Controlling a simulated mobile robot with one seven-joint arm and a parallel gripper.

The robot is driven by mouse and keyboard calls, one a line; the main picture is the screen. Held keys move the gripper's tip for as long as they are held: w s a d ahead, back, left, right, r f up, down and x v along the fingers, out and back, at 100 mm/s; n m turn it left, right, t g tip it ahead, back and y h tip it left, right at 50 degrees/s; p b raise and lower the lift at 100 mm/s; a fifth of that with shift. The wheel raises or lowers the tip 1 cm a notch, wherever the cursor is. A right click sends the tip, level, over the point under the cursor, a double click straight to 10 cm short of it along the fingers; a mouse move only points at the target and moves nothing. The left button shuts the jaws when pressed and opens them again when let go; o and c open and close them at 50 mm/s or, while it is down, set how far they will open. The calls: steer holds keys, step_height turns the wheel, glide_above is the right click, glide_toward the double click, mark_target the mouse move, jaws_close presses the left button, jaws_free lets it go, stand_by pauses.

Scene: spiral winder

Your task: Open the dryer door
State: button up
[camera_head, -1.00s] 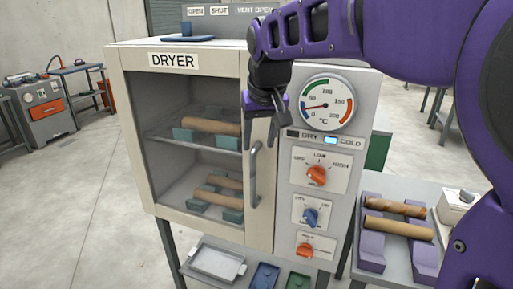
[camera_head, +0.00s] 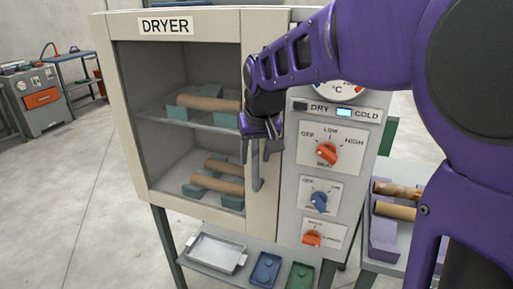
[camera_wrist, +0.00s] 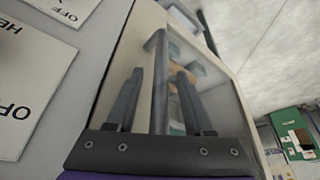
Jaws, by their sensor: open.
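The dryer (camera_head: 272,215) is a beige cabinet on legs, with a windowed door (camera_head: 127,120) that looks shut. Its grey vertical bar handle (camera_head: 257,175) is on the door's right edge. My gripper (camera_head: 263,158) is open at the upper part of the handle and hides some of it. In the wrist view, the handle (camera_wrist: 160,85) stands between the two open fingers (camera_wrist: 160,95), with gaps visible on both sides. Whether the fingertips reach past the bar is hard to tell.
Wooden-coloured tubes (camera_head: 210,103) lie on supports inside the dryer. The control panel with an orange heat knob (camera_head: 327,153) is just right of the handle. A metal tray (camera_head: 215,253) sits on the lower shelf. Open floor (camera_head: 80,215) lies to the left.

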jaws_close()
stand_by(1.4)
